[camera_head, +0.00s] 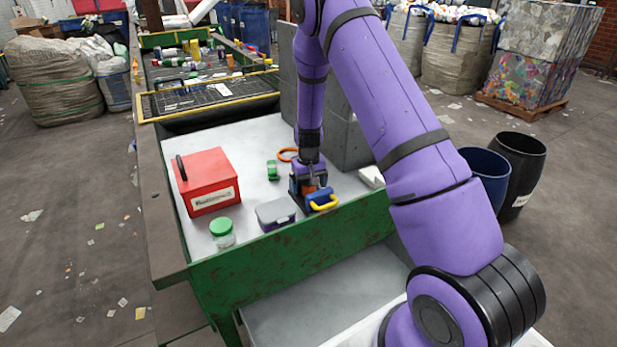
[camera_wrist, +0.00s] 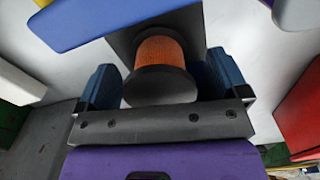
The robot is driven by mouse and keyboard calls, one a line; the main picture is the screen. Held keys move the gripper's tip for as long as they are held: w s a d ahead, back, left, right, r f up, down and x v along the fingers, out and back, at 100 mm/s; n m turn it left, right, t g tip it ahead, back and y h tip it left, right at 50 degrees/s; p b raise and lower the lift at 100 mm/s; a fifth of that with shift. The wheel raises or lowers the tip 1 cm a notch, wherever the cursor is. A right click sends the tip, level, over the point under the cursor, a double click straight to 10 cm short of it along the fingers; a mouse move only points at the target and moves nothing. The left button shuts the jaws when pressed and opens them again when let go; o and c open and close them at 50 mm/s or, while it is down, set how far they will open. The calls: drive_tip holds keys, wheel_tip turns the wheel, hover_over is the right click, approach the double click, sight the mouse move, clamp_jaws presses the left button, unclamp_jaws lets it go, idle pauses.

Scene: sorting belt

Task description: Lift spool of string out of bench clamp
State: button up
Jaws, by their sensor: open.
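The spool of string (camera_wrist: 160,53) shows in the wrist view as orange string wound between dark end discs. It sits at the dark body of the bench clamp, whose blue part (camera_wrist: 115,15) runs along the top of the wrist view. In the head view the clamp (camera_head: 320,197), blue with a yellow handle, stands at the bench's front edge. My gripper (camera_wrist: 155,85) is open, with one blue fingertip on each side of the spool. Contact between fingers and spool cannot be told. In the head view my gripper (camera_head: 310,182) partly hides the spool.
A red box (camera_head: 205,180), a green-lidded jar (camera_head: 222,233) and a grey-lidded container (camera_head: 276,213) stand left of the clamp. A green item (camera_head: 272,170) and an orange ring (camera_head: 288,154) lie behind. A grey block (camera_head: 345,135) stands close behind my gripper.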

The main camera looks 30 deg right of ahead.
drive_tip(key=shift+f, duration=0.2)
drive_tip(key=shift+c, duration=0.2)
drive_tip(key=c, duration=1)
drive_tip(key=shift+o, duration=0.2)
drive_tip(key=shift+s+r, duration=0.15)
drive_tip(key=shift+s+r, duration=0.1)
drive_tip(key=shift+s, duration=0.2)
drive_tip(key=shift+r, duration=0.1)
drive_tip(key=shift+r, duration=4.15)
